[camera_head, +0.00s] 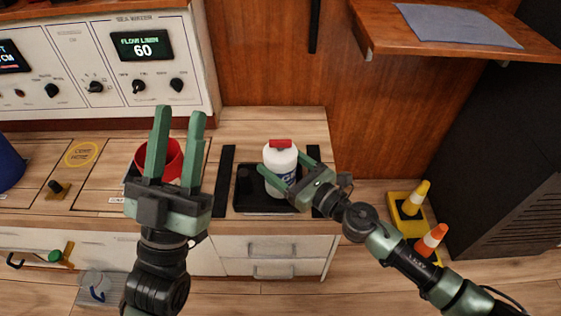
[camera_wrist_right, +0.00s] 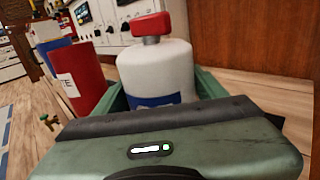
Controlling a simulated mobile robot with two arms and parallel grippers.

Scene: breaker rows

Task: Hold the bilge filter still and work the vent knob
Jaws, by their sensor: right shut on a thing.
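The bilge filter, a white canister with a blue label (camera_head: 283,178), stands upright in a black tray (camera_head: 262,207) on the counter. The red vent knob (camera_head: 280,144) sits on its top. My right gripper (camera_head: 287,176) is shut on the canister's body, one finger on each side; the canister also shows between the fingers in the right wrist view (camera_wrist_right: 157,72), with the red knob (camera_wrist_right: 151,26) above. My left gripper (camera_head: 178,112) is open and empty, pointing up to the left of the canister, in front of a red container (camera_head: 172,160).
A white control panel (camera_head: 110,65) with dials and screens stands at the back left. A wooden shelf with a grey cloth (camera_head: 458,25) juts out at upper right. Bare counter lies behind the canister.

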